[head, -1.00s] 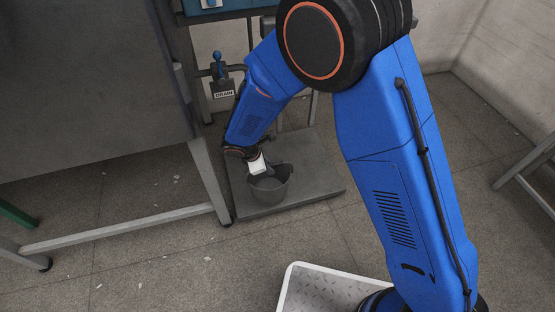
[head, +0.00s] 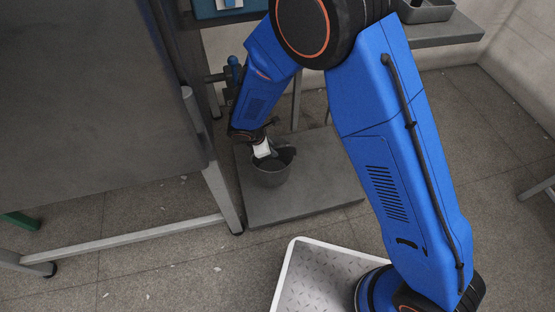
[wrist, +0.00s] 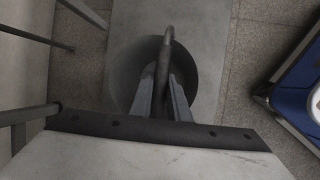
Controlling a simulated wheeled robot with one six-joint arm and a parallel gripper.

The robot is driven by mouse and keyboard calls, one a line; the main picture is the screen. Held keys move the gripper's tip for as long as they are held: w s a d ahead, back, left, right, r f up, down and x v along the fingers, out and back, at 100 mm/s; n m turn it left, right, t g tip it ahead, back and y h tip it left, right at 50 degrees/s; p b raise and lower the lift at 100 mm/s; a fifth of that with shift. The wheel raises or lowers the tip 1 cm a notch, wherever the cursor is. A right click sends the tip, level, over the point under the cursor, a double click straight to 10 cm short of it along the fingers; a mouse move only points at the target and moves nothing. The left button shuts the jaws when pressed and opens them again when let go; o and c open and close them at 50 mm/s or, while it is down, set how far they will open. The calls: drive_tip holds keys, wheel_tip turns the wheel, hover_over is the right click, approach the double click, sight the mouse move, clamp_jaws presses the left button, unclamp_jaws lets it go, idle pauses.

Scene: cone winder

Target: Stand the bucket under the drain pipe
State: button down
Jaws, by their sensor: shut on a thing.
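The dark grey bucket (head: 271,174) is at the left part of a low grey platform in the head view. My gripper (head: 263,149) is above it, shut on its raised handle. In the wrist view my gripper (wrist: 168,98) closes around the handle (wrist: 165,48), with the round bucket (wrist: 124,72) below. I cannot tell whether the bucket's base touches the platform. The blue drain valve lever (head: 234,68) shows just left of my arm. The drain pipe's outlet and the label are hidden behind my arm.
The grey platform (head: 315,196) has free room right of the bucket. A large grey cabinet (head: 85,95) on a metal frame stands close on the left, its leg (head: 222,198) near the platform's corner. A bench with a grey tray (head: 428,12) is at the back right.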

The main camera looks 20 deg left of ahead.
wheel_tip(320, 180, down, 6)
idle(0.5)
drive_tip(key=shift+f, duration=0.1)
drive_tip(key=c, duration=1.7)
unclamp_jaws()
drive_tip(key=shift+v, duration=3.8)
drive_tip(key=shift+d, duration=0.15)
